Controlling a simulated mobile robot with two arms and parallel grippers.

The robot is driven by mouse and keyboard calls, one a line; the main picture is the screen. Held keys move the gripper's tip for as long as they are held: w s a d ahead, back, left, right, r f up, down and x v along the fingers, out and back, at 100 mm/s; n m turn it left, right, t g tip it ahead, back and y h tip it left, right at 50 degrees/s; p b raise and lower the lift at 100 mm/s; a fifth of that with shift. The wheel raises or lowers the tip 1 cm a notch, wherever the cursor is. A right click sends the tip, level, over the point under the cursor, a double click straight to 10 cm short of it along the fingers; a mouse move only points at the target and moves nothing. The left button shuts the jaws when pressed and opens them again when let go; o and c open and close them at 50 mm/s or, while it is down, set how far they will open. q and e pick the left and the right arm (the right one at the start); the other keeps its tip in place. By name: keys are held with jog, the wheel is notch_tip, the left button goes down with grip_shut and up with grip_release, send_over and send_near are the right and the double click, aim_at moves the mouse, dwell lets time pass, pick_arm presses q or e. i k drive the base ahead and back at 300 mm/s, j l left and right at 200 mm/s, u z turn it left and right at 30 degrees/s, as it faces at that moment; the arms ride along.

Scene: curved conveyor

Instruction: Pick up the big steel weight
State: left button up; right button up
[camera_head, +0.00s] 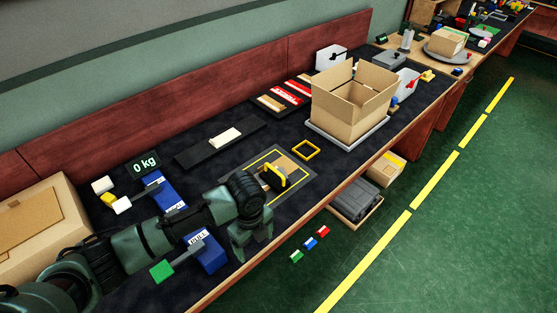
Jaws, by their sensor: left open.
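I cannot single out the big steel weight with certainty. A small grey upright piece (407,40) stands on the far bench, too small to tell what it is. Nearer, a dark piece with a yellow handle (274,178) is at a yellow-outlined square pad (294,199) on the dark bench top. My left gripper (250,251) hangs fingers down over the bench's front edge, open and empty, in front of the pad. My left wrist hides part of the pad. My right gripper is not in view.
An open cardboard box (338,105) stands on a grey plate behind the pad. A display reading 0 kg (143,163) and blue labelled blocks (211,256) are at left. A yellow square frame (306,150) lies near the pad. The green floor in front is mostly clear.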

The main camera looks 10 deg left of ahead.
aim_at(274, 179)
jog(key=i, duration=1.05)
